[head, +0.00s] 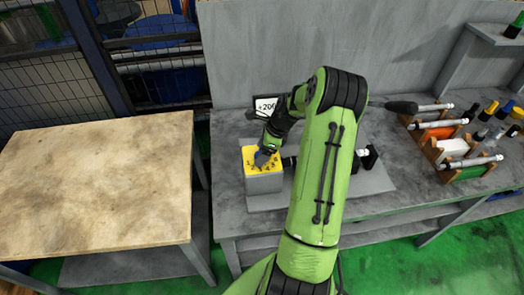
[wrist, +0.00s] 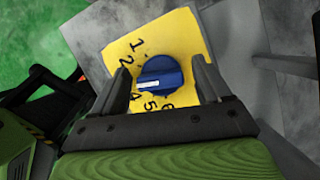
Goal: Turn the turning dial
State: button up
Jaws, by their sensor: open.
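The turning dial (wrist: 160,76) is a round blue knob with a white pointer mark. It sits on a yellow plate (wrist: 190,38) with printed black numbers around it. In the wrist view the pointer is toward the left, near the 4. My gripper (wrist: 163,82) is open, with one dark finger on each side of the dial and visible gaps between. In the head view my gripper (head: 262,158) is over the yellow top of the grey box (head: 264,183), and it hides the dial there.
A grey workbench (head: 400,213) holds wooden racks (head: 436,158) with tools at the right. A bare wooden-topped table (head: 95,185) stands at the left.

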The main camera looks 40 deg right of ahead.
jog(key=shift+c, duration=0.2)
jog(key=c, duration=1)
jog(key=shift+o, duration=0.2)
jog(key=shift+r+n+p, duration=0.1)
jog(key=shift+n+p, duration=0.2)
jog(key=shift+n+g+y+p, duration=0.3)
jog(key=shift+n+g+p, duration=0.2)
jog(key=shift+n+p, duration=0.55)
jog(key=shift+d+n+g+y, duration=0.1)
jog(key=shift+n+g+y, duration=0.25)
jog(key=shift+n, duration=1.1)
jog(key=shift+p, duration=0.3)
